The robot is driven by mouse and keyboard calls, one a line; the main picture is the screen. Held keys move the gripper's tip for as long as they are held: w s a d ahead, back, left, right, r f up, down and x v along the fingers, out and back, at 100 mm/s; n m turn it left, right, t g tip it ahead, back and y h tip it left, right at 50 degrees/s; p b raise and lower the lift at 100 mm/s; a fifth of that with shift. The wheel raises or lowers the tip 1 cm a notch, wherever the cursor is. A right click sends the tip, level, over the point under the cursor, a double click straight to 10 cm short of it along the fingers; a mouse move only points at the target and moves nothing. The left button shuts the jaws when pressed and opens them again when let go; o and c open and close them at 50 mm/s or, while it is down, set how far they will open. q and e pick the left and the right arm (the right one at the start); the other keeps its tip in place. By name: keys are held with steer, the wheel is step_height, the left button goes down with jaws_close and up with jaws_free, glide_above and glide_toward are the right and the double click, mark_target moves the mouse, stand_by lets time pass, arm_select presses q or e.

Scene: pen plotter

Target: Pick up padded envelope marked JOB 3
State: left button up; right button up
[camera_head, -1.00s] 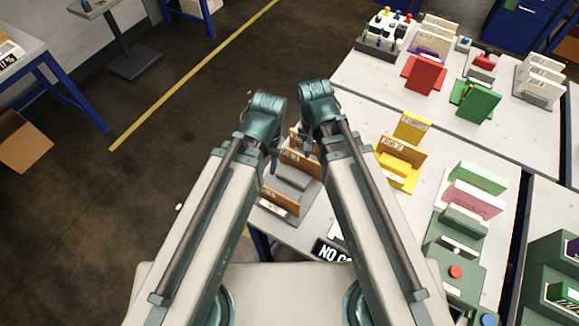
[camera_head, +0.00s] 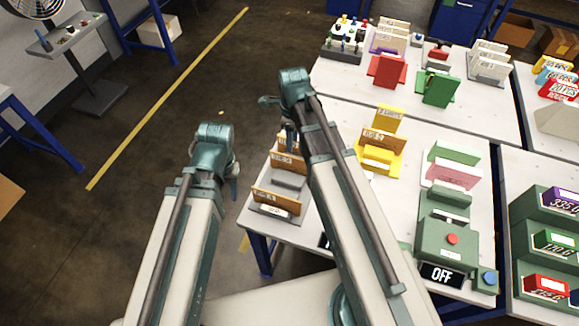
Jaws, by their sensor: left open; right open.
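Brown padded envelopes stand in a grey rack on the near table: one at the front (camera_head: 275,202), one behind it (camera_head: 288,163), and part of another further back, mostly hidden by my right arm. Another brown envelope (camera_head: 384,141) stands in a yellow holder (camera_head: 380,162) to the right. The envelopes carry dark print, too small to tell which says JOB 3. My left gripper (camera_head: 234,183) is open and empty, left of the rack and apart from it. My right gripper (camera_head: 278,118) is open, above the rack's back end; its fingers are partly hidden.
A green machine (camera_head: 447,240) with a red button and an OFF sign (camera_head: 441,275) stands at the near table's right. Red (camera_head: 388,71) and green (camera_head: 439,88) panels stand on the far table. The floor (camera_head: 120,220) at left is free.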

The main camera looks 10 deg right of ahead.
mark_target(292, 163)
step_height(292, 163, down, 9)
steer(key=b, duration=0.8)
steer(key=shift+r, duration=0.2)
steer(key=shift+b, duration=0.3)
steer(key=f+b, duration=0.5)
steer(key=shift+w+d+f, duration=0.1)
steer(key=shift+w+f, duration=0.05)
steer(key=shift+w, duration=0.15)
jaws_close()
